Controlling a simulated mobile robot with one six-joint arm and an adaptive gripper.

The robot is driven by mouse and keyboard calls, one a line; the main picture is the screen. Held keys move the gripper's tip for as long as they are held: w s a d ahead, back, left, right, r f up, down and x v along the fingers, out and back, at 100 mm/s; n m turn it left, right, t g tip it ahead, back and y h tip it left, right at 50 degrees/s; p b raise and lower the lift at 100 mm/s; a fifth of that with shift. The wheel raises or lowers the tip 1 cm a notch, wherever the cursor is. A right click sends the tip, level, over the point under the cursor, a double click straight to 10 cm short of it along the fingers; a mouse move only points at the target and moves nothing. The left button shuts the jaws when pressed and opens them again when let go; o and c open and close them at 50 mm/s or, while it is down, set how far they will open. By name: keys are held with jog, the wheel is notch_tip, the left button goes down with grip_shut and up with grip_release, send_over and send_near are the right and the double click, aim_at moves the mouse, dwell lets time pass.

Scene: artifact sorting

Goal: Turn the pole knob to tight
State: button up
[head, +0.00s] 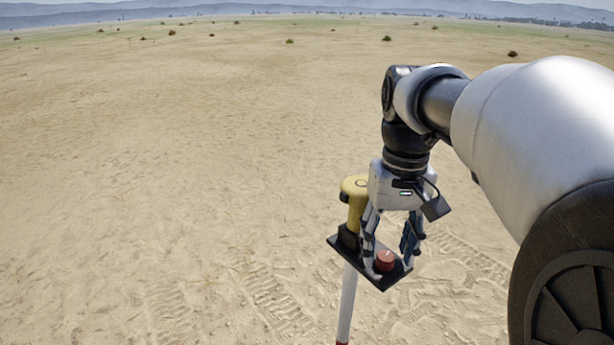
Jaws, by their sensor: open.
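The pole (347,305) is white with a red band at the bottom edge of the head view, and stands about upright. A dark plate (344,249) sits at its top. A yellow rounded piece (355,190) rises from the plate's left part. The red knob (386,260) is on the plate's right part, with a small light mark on its top. My gripper (393,262) points down over the plate, open, with one finger on each side of the knob. I cannot tell whether either finger touches it.
Around the pole is open, flat sandy ground (180,180) with tyre tracks (270,300) near its foot. Small bushes (387,38) are scattered far off. The yellow piece stands close to the left of my gripper.

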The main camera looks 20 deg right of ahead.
aim_at(386, 257)
notch_tip(386, 257, up, 11)
dwell(0.3)
jog(key=shift+s+f, duration=0.1)
jog(key=shift+f, duration=0.05)
